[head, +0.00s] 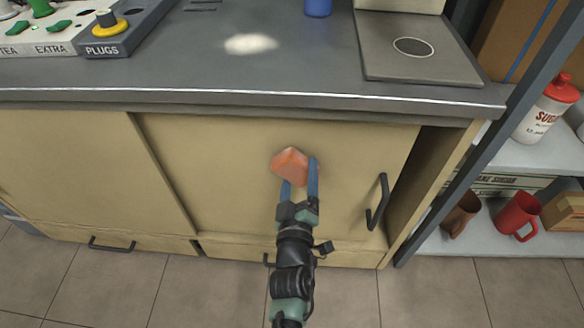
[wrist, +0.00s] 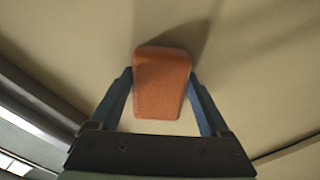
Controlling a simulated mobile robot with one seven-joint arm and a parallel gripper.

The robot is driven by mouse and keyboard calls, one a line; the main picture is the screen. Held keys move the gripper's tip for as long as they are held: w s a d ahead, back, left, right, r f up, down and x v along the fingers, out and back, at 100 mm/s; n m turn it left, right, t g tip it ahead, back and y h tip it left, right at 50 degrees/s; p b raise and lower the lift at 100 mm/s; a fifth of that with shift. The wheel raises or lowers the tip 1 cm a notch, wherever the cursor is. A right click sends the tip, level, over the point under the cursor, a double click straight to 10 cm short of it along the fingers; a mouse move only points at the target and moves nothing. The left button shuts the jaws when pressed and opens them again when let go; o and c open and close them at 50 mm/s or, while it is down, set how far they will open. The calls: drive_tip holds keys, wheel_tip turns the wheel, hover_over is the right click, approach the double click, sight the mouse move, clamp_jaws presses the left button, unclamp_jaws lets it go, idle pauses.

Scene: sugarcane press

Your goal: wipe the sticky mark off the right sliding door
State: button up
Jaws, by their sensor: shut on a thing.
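My gripper (head: 300,177) is shut on an orange sponge (head: 292,165), in front of the cream right sliding door (head: 230,165). In the wrist view the sponge (wrist: 162,85) sits between the two blue fingers and close to the door face (wrist: 245,60); I cannot tell whether it touches. The door has a black vertical handle (head: 377,202) to the right of my gripper. No sticky mark shows on the visible door face; the sponge and gripper hide part of it.
The grey counter edge (head: 250,99) runs above the door. An open shelf (head: 490,235) at the right holds a red mug (head: 517,216) and a sugar bottle (head: 546,108). The left sliding door (head: 75,165) is beside the right one. A drawer handle (head: 111,244) sticks out low at the left.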

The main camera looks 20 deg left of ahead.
drive_tip(key=shift+w+d+r+p, duration=0.2)
drive_tip(key=shift+d+p, duration=0.35)
drive_tip(key=shift+p, duration=0.1)
drive_tip(key=shift+d+f, duration=0.15)
drive_tip(key=shift+d, duration=0.1)
drive_tip(key=shift+w, duration=0.15)
